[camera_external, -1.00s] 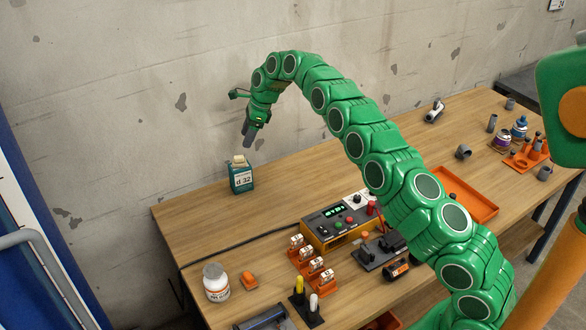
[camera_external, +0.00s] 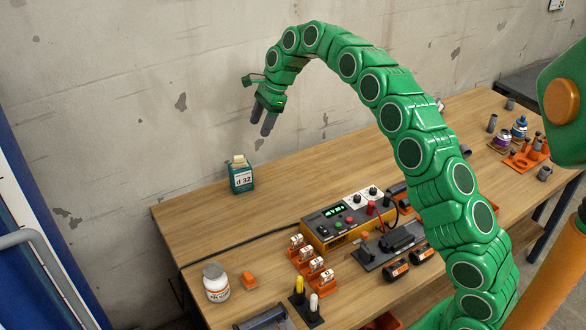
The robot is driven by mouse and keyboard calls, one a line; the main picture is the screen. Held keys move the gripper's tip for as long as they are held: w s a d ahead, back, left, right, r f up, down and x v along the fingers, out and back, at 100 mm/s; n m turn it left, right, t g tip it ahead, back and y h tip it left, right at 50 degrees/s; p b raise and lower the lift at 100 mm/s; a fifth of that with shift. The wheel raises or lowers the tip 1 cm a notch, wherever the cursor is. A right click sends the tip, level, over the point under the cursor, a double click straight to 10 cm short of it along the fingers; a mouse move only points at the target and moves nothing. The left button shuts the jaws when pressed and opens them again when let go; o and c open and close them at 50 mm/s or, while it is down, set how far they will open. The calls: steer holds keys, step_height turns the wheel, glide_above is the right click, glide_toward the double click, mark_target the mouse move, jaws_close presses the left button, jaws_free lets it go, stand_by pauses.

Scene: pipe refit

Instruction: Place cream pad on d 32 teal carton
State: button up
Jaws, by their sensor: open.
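The teal carton (camera_external: 242,183) labelled "d 32" stands upright near the back left of the workbench. A cream pad (camera_external: 238,159) sits on top of it. My gripper (camera_external: 262,125) is open and empty, with its two grey fingers pointing down. In the picture it is above and to the right of the carton, clear of both carton and pad.
A device with a green display (camera_external: 345,222) stands mid-bench, with a black cable running left. Several orange holders (camera_external: 303,250) stand in front of it. The bench around the carton is clear.

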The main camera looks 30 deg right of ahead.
steer(key=s+d+r+n+h, duration=0.1)
steer(key=s+r+n, duration=0.15)
steer(key=s, duration=0.65)
steer(key=s+d+r+n+g, duration=0.15)
steer(key=s+n, duration=0.25)
steer(key=s, duration=0.5)
steer(key=s+d+r+n+h, duration=0.1)
steer(key=s+d+r+n, duration=0.15)
steer(key=s, duration=0.55)
steer(key=s+d+f+n, duration=0.2)
steer(key=s+d+n, duration=0.1)
steer(key=s, duration=0.8)
steer(key=s+d+f+n+g+h, duration=0.1)
steer(key=s+d+f+n, duration=0.1)
steer(key=s, duration=0.9)
steer(key=s+d+f+n+h, duration=0.1)
steer(key=s+d+n, duration=0.3)
steer(key=s, duration=0.7)
steer(key=shift+f, duration=0.55)
